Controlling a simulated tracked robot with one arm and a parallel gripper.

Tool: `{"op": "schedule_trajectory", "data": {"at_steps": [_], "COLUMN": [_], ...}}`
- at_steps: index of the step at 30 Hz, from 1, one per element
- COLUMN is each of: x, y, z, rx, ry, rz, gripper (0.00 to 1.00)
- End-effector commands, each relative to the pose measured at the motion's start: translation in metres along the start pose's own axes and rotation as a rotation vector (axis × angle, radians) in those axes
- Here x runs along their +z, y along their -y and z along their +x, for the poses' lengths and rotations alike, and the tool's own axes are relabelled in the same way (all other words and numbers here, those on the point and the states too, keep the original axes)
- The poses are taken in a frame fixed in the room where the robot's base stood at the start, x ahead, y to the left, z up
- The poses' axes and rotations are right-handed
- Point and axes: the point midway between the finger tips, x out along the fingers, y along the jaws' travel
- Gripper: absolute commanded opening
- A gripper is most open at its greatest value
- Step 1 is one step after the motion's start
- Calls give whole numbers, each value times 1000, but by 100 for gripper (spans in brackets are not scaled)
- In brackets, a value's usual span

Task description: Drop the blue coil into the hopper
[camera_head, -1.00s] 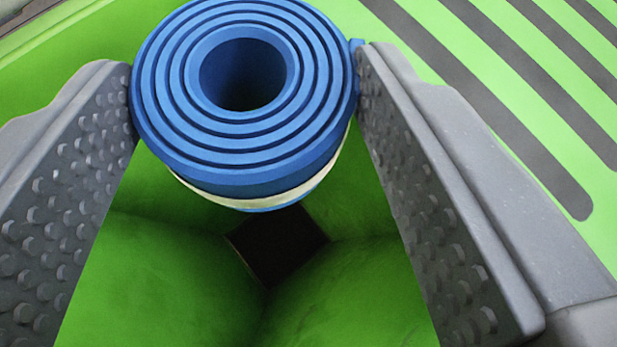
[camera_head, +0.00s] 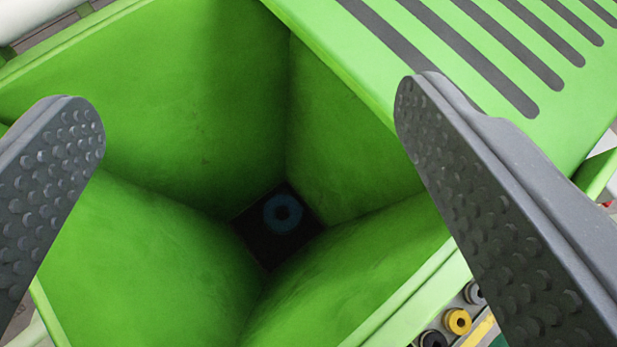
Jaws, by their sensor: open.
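The blue coil (camera_head: 283,213) shows small and dark, end-on, in the square opening at the bottom of the hopper. The hopper (camera_head: 170,110) is green, with walls that slope down to that dark opening. My gripper (camera_head: 250,115) is open and empty above the hopper, with one grey studded finger at the left and one at the right. The coil is well below the fingers and apart from them. How deep it lies in the opening I cannot tell.
A green panel with dark slots (camera_head: 450,50) adjoins the hopper at the upper right. Below the hopper's right edge are a yellow spool-like part (camera_head: 457,321) and dark ones beside it. A pale rounded shape (camera_head: 40,15) is at the top left.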

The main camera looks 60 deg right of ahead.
Motion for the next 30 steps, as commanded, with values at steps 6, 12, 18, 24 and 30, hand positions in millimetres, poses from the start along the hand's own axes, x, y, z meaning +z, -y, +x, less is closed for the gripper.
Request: {"op": "schedule_trajectory", "data": {"at_steps": [6,12,18,24,30], "x": [1,1,-1,1,1], "y": [1,1,1,0,0], "z": [-32,-56,-77,-84,-84], "rx": [-2,-1,-1,2,2], "ry": [0,1,-2,2,2], "rz": [0,-1,0,-1,-1], "gripper": [79,79,79,79,79]}}
